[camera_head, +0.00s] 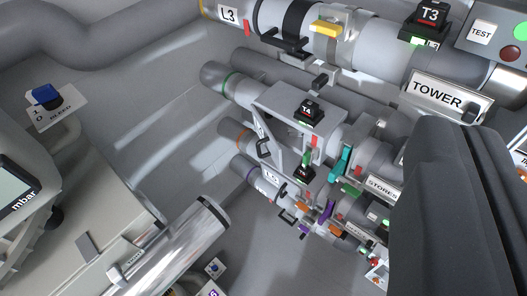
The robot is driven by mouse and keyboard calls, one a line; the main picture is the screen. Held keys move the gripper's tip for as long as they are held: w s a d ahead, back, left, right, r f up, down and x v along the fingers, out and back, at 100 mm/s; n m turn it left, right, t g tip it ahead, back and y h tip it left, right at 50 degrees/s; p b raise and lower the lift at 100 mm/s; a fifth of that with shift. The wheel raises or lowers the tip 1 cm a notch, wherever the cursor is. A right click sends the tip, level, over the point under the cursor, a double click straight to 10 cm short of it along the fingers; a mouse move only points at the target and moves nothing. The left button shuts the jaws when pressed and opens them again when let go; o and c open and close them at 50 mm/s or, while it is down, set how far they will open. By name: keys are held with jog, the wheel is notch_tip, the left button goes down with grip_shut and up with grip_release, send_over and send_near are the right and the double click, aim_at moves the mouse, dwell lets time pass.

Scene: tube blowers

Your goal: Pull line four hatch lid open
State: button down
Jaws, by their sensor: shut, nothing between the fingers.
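The line marked T4 is a grey pipe with a green ring (231,82), in the middle of the view. It runs into a wider grey housing (285,103) that carries a black T4 tag (311,112). My gripper (447,132) is the large dark grey shape at the right. It is shut and empty, apart from the T4 housing in the picture, and hides what lies behind it.
Above runs the L3 pipe (385,42) with a yellow handle (326,28) and a TOWER sign (437,92). Below are an orange-ringed and a purple-ringed pipe with several small valves. A blue knob (47,95) sits at left.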

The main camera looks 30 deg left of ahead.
jog(key=w+a+f+m+t+y+b, duration=0.3)
jog(key=w+a+f+m+b, duration=0.6)
jog(key=w+a+f, duration=1.15)
jog(key=m+h+b, duration=0.6)
jog(key=m+b, duration=0.1)
jog(key=m, duration=0.4)
send_near(269, 144)
jog(key=shift+g, duration=0.3)
jog(key=shift+w+d+r+b, duration=0.15)
jog(key=shift+w+d, duration=0.05)
jog(key=shift+w, duration=0.65)
jog(key=shift+w+d+r+b, duration=0.1)
jog(key=shift+w+d+b, duration=0.1)
jog(key=shift+w, duration=0.65)
jog(key=shift+w+d+r+b, duration=0.15)
jog(key=shift+w+d, duration=0.05)
jog(key=shift+w, duration=0.65)
